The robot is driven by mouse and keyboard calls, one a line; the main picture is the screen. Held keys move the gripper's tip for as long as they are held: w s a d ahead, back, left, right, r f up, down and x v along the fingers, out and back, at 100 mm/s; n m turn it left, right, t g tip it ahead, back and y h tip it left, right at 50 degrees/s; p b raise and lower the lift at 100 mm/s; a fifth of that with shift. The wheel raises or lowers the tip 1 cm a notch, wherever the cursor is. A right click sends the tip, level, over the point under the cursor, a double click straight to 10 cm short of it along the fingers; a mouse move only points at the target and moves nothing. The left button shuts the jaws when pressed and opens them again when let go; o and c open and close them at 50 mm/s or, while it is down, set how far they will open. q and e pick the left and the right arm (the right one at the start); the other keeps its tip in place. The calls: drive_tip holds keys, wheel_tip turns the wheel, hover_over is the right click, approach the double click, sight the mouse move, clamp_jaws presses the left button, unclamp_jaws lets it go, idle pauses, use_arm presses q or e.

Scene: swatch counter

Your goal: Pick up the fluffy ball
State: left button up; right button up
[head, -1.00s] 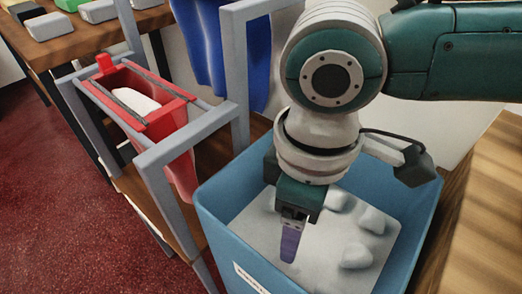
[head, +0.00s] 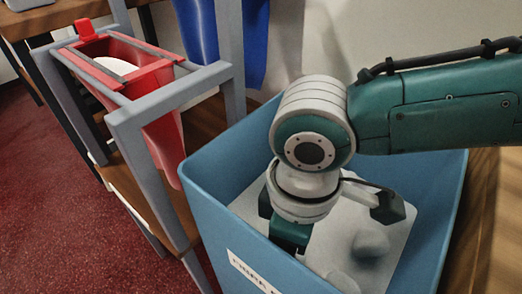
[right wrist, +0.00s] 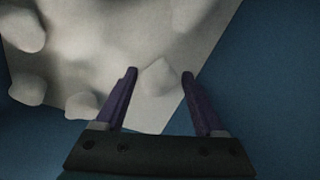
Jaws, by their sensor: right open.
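Several pale, rounded lumps (head: 371,244) lie on a whitish sheet (head: 398,222) inside a blue bin (head: 222,172); I cannot tell for sure which is the fluffy ball. My right gripper (right wrist: 158,74) is open, its purple fingers pointing at the sheet. A small pale lump (right wrist: 157,82) shows between its fingers in the right wrist view; I cannot tell if they touch it. Other lumps (right wrist: 28,88) lie to the left there. My left gripper is not in view.
The bin's walls surround my right gripper closely. To the left, a grey frame (head: 185,88) holds a red pouch (head: 163,140) with something white in it. A blue cloth (head: 247,45) hangs behind. A wooden surface (head: 487,235) is at the right.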

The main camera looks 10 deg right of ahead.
drive_tip(key=c, duration=0.5)
drive_tip(key=shift+r, duration=0.1)
drive_tip(key=shift+c, duration=0.2)
